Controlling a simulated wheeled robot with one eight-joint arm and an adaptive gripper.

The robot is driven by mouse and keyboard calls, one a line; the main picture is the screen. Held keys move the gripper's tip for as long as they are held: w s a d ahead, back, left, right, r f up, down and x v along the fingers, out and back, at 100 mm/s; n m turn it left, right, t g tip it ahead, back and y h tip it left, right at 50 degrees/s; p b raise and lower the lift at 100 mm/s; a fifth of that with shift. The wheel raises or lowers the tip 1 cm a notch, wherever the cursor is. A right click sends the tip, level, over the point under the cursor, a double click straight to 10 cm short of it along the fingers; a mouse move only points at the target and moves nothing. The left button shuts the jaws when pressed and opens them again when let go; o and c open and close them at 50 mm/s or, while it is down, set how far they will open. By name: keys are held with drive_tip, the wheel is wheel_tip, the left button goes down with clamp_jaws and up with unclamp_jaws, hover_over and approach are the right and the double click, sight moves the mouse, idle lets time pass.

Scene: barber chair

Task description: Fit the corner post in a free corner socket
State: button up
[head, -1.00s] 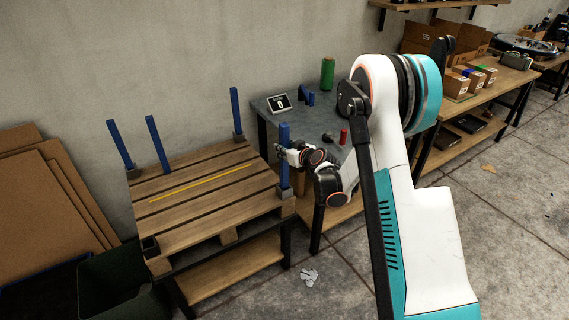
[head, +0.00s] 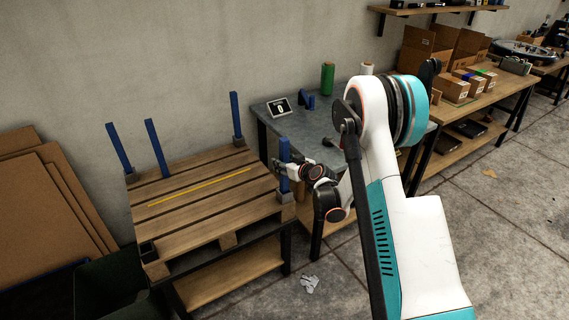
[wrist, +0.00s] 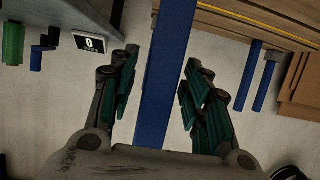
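A blue corner post (head: 284,158) stands upright at the front right corner of the wooden pallet (head: 215,212). Its foot is in the grey corner socket (head: 285,196), as far as I can see. My gripper (head: 277,168) is around the post above the socket. In the wrist view the post (wrist: 168,75) runs between the two spread fingers, with a visible gap on the left; on the right the clearance is hard to tell. The front left socket (head: 148,248) is empty. Blue posts stand at the back left (head: 119,148) and back right (head: 236,115) corners.
A grey table (head: 262,112) with a display (head: 280,106) and green roll (head: 327,78) is behind my gripper. A dark bin (head: 112,283) and cardboard sheets (head: 50,195) are at left.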

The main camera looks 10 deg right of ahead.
drive_tip(key=p+v, duration=0.2)
drive_tip(key=v, duration=1)
drive_tip(key=s+a+r+m+g+h, duration=0.1)
drive_tip(key=s+a+r+g, duration=0.1)
drive_tip(key=s+r, duration=0.5)
drive_tip(key=s+a+r+g, duration=0.1)
drive_tip(key=s+a+r, duration=0.3)
drive_tip(key=r, duration=0.6)
drive_tip(key=s+d+r+m+g+h, duration=0.1)
drive_tip(key=s, duration=1.1)
drive_tip(key=s+d+r+m+g+h, duration=0.1)
drive_tip(key=s+r+g+h, duration=0.1)
drive_tip(key=s, duration=1.1)
drive_tip(key=shift+s+d+r+m, duration=0.2)
drive_tip(key=shift+s+d+m, duration=0.1)
